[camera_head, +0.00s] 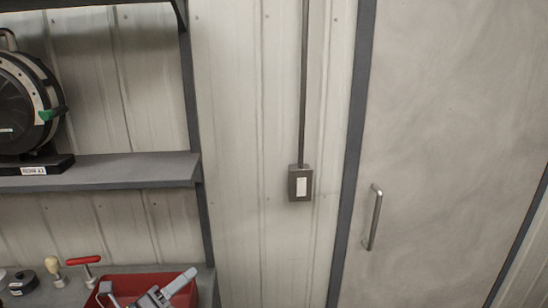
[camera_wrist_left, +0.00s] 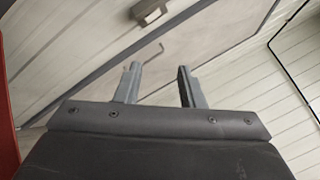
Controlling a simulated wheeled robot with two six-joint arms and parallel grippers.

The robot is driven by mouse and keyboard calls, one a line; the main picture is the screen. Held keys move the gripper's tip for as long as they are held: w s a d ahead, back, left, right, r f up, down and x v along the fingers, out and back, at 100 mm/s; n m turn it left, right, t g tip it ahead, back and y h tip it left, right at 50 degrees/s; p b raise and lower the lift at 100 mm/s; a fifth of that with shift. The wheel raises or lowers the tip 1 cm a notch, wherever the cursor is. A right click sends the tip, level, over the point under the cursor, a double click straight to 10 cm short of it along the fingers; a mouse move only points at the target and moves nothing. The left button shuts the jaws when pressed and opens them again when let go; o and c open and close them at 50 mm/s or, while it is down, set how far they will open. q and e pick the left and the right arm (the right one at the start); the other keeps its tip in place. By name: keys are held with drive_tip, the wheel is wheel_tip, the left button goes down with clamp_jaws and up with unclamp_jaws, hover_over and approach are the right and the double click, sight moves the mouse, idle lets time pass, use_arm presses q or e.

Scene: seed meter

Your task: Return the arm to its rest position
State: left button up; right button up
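My left gripper (camera_wrist_left: 158,68) shows in the left wrist view with its two grey fingers apart and nothing between them. The door and ribbed wall lie beyond the fingers, with clear space in between. I cannot make out my left gripper for certain in the head view. My right gripper is not in view. A round black and silver seed meter (camera_head: 22,105) with a green lever stands on a black labelled base on the grey shelf (camera_head: 125,170) at left.
A red tray (camera_head: 128,281) holding grey metal items sits on the bench below the shelf. A red-handled tool (camera_head: 84,261) and a black round part (camera_head: 23,283) lie beside it. A switch box (camera_head: 300,184) is on the wall. A grey door (camera_head: 460,130) has a handle (camera_head: 375,218).

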use_arm(q)
drive_tip(key=s+a+r+n+t+y, duration=0.35)
drive_tip(key=a+n+t+y, duration=0.5)
drive_tip(key=n, duration=0.65)
drive_tip(key=s+a+f+n+g+y, duration=0.8)
drive_tip(key=a+n+y, duration=0.1)
drive_tip(key=n+y, duration=0.25)
drive_tip(key=s+d+f+n+g+h, duration=0.3)
drive_tip(key=s+f+g, duration=0.35)
drive_tip(key=s, duration=0.35)
drive_tip(key=s+d+f+n+g+h, duration=0.4)
drive_tip(key=s+f, duration=0.3)
drive_tip(key=s, duration=0.4)
wheel_tip(320, 180, down, 32)
drive_tip(key=a+f+g+b, duration=0.1)
drive_tip(key=a+g+b, duration=0.15)
drive_tip(key=b, duration=0.35)
drive_tip(key=s+d+f+b, duration=0.1)
drive_tip(key=s+f+b, duration=0.1)
drive_tip(key=s+f, duration=0.5)
drive_tip(key=s+d+f+g+b, duration=0.1)
drive_tip(key=s+f+b, duration=0.2)
drive_tip(key=s+f, duration=0.5)
wheel_tip(320, 180, down, 4)
drive_tip(key=shift+f, duration=0.1)
